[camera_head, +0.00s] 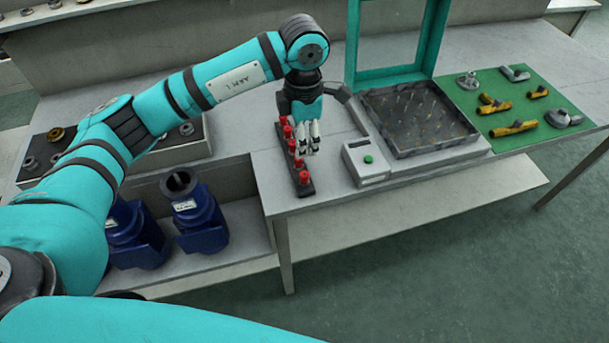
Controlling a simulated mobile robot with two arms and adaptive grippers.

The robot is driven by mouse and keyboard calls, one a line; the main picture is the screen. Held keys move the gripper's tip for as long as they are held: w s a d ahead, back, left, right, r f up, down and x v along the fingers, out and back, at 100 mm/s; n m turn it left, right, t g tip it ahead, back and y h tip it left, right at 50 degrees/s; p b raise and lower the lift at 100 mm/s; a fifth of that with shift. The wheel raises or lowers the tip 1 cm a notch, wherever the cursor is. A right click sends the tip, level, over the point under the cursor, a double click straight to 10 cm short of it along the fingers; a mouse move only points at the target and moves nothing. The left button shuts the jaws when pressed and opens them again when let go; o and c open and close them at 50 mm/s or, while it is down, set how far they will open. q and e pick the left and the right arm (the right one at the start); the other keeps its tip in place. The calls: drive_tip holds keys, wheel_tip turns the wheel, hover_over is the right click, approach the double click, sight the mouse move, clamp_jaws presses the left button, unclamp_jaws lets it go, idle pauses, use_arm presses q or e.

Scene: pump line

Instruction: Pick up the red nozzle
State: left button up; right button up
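Several red nozzles stand in a row on a narrow dark rack (307,189) on the workbench; the nearest red nozzle (304,177) shows clearly at the rack's front end. Another red nozzle (287,131) shows just left of my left gripper (308,148). My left gripper points down at the middle of the row and partly covers it. Its two pale fingertips look close together. I cannot tell whether they touch a nozzle or hold anything. My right gripper is out of view.
A grey box with a green button (368,159) stands right of the rack. Behind it are a dark-rimmed tray (445,147) and a teal frame (386,75). A green mat (550,104) holds brass and grey parts. Blue pump housings (203,222) stand on a lower shelf at left.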

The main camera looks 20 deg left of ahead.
sight(305, 174)
use_arm(q)
wheel_tip(305, 174, down, 7)
drive_tip(key=shift+r+p, duration=0.1)
drive_tip(key=shift+p, duration=0.5)
drive_tip(key=shift+s+d+f+p, duration=0.1)
drive_tip(key=shift+f+p, duration=0.3)
drive_tip(key=shift+f, duration=0.2)
wheel_tip(305, 174, down, 4)
drive_tip(key=shift+d+r+p, duration=0.1)
drive_tip(key=shift+r+p, duration=0.1)
drive_tip(key=shift+p, duration=0.35)
drive_tip(key=shift+f, duration=0.35)
drive_tip(key=shift+c, duration=0.3)
clamp_jaws()
